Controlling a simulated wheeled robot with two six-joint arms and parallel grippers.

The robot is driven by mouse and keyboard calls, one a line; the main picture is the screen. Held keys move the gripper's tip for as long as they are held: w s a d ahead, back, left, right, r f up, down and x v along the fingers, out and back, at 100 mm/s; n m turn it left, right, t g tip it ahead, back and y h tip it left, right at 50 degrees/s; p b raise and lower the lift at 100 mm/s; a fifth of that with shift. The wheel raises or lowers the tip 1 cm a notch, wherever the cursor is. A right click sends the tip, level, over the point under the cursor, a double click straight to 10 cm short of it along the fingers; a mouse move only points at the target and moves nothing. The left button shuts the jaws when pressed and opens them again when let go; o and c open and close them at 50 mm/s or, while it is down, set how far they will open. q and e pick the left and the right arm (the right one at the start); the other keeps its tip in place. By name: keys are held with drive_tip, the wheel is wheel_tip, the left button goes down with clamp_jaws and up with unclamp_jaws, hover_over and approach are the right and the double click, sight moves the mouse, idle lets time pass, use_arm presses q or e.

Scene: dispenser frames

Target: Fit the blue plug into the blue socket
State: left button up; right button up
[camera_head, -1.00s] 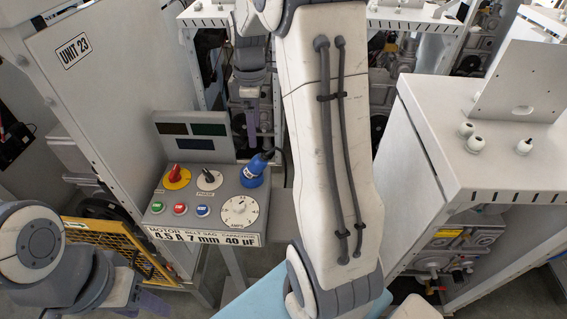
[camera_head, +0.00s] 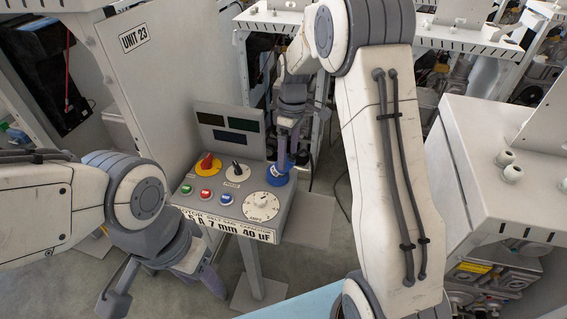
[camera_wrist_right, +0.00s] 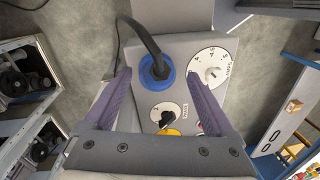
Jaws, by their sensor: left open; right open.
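The blue plug (camera_head: 278,178) is at the back right of the grey control panel, with a dark cable leaving its top. In the right wrist view it shows as a blue round body (camera_wrist_right: 155,72) with the black cable curving up and left. A separate blue socket cannot be made out, and I cannot tell whether the plug is seated in one. My right gripper (camera_head: 284,152) points down over the plug. In its wrist view the open fingers (camera_wrist_right: 157,78) stand on either side of the plug, apart from it. My left gripper (camera_head: 165,290) is open and empty, low at the left.
The grey panel (camera_head: 225,216) carries a yellow-based red switch (camera_head: 206,166), a black switch (camera_head: 236,171), several buttons and a white dial (camera_head: 261,206). A cabinet marked UNIT 23 (camera_head: 170,80) stands behind left. A white cabinet (camera_head: 500,200) stands at the right.

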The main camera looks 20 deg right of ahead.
sight(288, 156)
drive_tip(key=shift+s+a+f+p, duration=0.15)
drive_tip(key=shift+f+p, duration=0.2)
drive_tip(key=shift+f, duration=1.3)
clamp_jaws()
drive_tip(key=shift+r, duration=0.1)
